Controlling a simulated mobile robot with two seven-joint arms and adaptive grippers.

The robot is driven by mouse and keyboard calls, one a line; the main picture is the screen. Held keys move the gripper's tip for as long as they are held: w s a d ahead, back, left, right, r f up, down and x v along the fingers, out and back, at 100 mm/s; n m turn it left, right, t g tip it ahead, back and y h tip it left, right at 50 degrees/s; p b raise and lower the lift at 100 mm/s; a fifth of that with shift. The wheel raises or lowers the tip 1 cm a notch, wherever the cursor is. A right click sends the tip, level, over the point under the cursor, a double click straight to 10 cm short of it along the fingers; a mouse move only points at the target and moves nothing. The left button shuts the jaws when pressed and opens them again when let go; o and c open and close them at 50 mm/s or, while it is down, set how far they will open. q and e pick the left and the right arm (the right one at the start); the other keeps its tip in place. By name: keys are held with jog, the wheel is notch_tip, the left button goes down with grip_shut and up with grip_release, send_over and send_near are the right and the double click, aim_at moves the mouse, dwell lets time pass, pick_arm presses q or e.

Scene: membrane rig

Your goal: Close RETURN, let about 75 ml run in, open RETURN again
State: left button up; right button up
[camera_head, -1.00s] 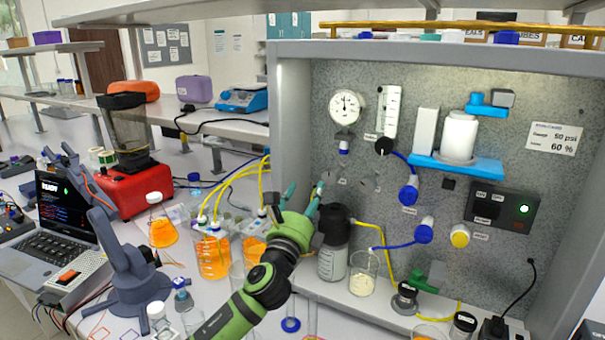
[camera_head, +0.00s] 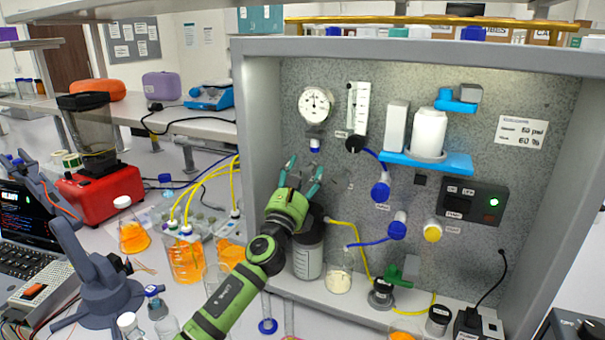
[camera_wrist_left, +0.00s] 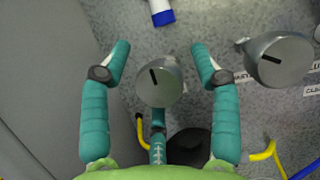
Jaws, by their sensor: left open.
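My left gripper (camera_head: 304,166) is open in front of the lower left of the rig panel, fingers towards the panel. In the left wrist view the gripper (camera_wrist_left: 160,50) has a round grey valve knob (camera_wrist_left: 160,82) with a dark slot between its spread fingers; no finger visibly touches it. The slot is tilted slightly from upright. A second grey knob (camera_wrist_left: 278,60) sits to the right with its slot nearly level. The labels are partly hidden, so I cannot tell which knob is RETURN. My right gripper is not in view.
A dark-capped bottle (camera_head: 308,255) and a beaker of pale powder (camera_head: 338,279) stand under my gripper. Beakers of orange liquid (camera_head: 186,265) with yellow tubes are to the left. A gauge (camera_head: 315,104) and flowmeter (camera_head: 357,107) hang above. The rig's side wall (camera_head: 258,130) is close on the left.

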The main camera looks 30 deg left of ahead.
pick_arm(q)
jog(key=c, duration=1.1)
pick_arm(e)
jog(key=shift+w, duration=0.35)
